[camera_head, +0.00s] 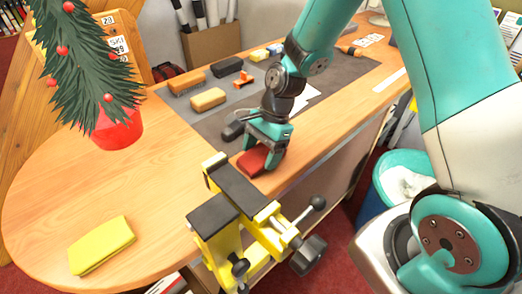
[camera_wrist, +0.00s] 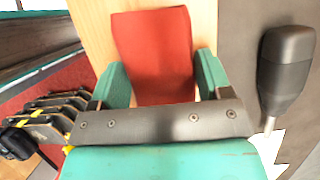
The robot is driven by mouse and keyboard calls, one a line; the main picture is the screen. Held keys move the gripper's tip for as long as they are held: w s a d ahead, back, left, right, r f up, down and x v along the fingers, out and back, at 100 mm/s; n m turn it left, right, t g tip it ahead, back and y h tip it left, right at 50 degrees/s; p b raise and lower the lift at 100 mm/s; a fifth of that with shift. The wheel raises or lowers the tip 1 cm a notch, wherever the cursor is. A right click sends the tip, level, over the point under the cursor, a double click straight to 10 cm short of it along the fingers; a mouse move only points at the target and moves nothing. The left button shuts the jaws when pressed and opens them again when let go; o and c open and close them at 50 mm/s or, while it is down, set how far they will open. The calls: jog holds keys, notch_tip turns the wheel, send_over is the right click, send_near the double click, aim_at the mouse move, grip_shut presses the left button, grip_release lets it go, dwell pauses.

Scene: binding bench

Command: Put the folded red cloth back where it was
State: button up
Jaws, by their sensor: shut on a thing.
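The folded red cloth (camera_head: 254,161) lies at the front edge of the wooden bench, just beside the grey mat. In the wrist view the red cloth (camera_wrist: 153,55) sits between my two teal fingers, over bare wood. My gripper (camera_head: 268,150) is shut on the cloth from above, low at the bench top. In the wrist view my gripper (camera_wrist: 160,80) hides the near end of the cloth. I cannot tell whether the cloth's underside touches the wood.
A yellow-and-black vise (camera_head: 240,205) is clamped at the bench edge near the cloth. A dark-handled tool (camera_wrist: 286,70) lies on the mat close to my gripper. A yellow folded cloth (camera_head: 102,246) and a red-potted tree (camera_head: 118,131) stand left. The left bench top is mostly clear.

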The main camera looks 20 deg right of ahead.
jog(key=o, duration=0.9)
jog(key=shift+f, duration=0.1)
jog(key=b+v, duration=0.1)
jog(key=v, duration=1.1)
jog(key=s+a+r+n, duration=0.4)
jog(key=s+n, duration=0.6)
jog(key=s+a+r+n+t, duration=0.1)
jog(key=s+a+r+n, duration=0.3)
jog(key=s+n, duration=0.6)
jog(key=shift+a+r+n, duration=0.2)
jog(key=shift+a+n, duration=0.35)
jog(key=shift+n, duration=0.25)
